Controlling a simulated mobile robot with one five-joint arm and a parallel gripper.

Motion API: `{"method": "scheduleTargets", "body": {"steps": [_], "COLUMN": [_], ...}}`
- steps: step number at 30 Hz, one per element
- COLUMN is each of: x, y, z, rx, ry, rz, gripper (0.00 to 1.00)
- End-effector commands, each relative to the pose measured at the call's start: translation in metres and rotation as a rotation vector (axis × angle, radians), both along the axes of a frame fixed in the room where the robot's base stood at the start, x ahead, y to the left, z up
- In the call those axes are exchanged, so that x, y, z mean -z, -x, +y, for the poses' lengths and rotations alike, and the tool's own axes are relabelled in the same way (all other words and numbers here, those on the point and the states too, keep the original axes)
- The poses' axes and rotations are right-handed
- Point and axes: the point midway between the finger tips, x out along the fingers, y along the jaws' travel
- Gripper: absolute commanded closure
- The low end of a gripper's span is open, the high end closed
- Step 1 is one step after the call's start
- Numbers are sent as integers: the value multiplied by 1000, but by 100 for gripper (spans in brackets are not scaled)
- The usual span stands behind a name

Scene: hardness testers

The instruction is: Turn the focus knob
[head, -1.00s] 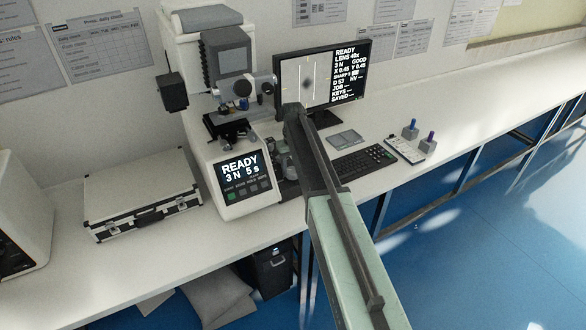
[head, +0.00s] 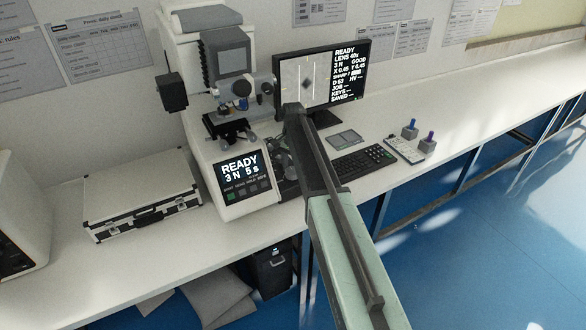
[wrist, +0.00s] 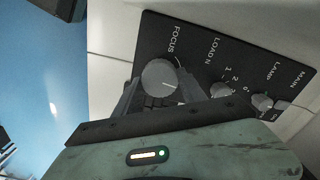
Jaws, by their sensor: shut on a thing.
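The focus knob (wrist: 160,76) is a grey round knob with a pale pointer line, on a dark panel lettered FOCUS in the wrist view. My gripper (wrist: 157,88) is shut on it, with one finger on each side. The hardness tester (head: 245,205) stands on the bench in the head view, its display reading READY, 3 N, 5 s. My arm hides the knob and most of the gripper there. The monitor (head: 325,75) shows a dark diamond mark with fairly clear edges and a SHARP line with a pale bar.
The load knob (wrist: 222,90) and the lamp knob (wrist: 262,101) sit close to the right of the focus knob. A keyboard (head: 364,162) lies right of my arm, and a silver case (head: 142,190) lies left of the tester. The bench is clear farther right.

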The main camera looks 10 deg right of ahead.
Motion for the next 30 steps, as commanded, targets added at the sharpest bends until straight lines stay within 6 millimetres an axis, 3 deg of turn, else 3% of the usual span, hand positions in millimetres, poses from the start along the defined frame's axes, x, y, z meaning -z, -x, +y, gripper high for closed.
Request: {"method": "scheduleTargets", "body": {"steps": [18, 30], "x": [0, 0], "y": [-1, -1], "z": [-1, -1], "rx": [538, 710], "ry": [0, 0], "rz": [-4, -4], "gripper": [92, 92]}}
